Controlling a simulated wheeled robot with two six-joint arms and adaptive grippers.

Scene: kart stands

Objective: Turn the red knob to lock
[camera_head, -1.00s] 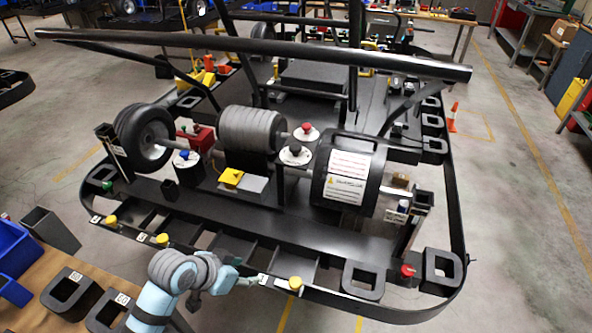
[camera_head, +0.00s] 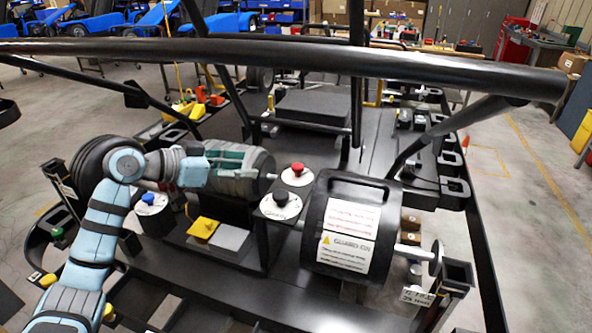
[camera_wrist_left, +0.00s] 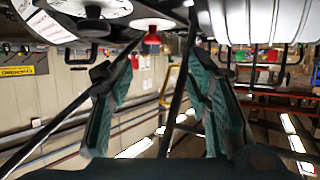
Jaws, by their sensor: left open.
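The red knob (camera_head: 297,168) stands on a round white plate (camera_head: 299,179) near the middle of the head view, between a grey ribbed cylinder (camera_head: 258,188) and the black guard drum. In the left wrist view, which looks upside down, the red knob (camera_wrist_left: 152,42) shows at the top centre. My left gripper (camera_head: 240,158) is over the ribbed cylinder, left of the red knob and apart from it. In the wrist view its two teal fingers (camera_wrist_left: 150,68) are spread with nothing between them, and the knob appears beyond the gap.
A black knob (camera_head: 281,196) on another white plate sits just in front of the red knob. The black guard drum (camera_head: 318,222) stands to the right. A thick black bar (camera_head: 300,55) crosses above. A blue knob (camera_head: 148,198) and a yellow switch (camera_head: 203,228) lie nearer.

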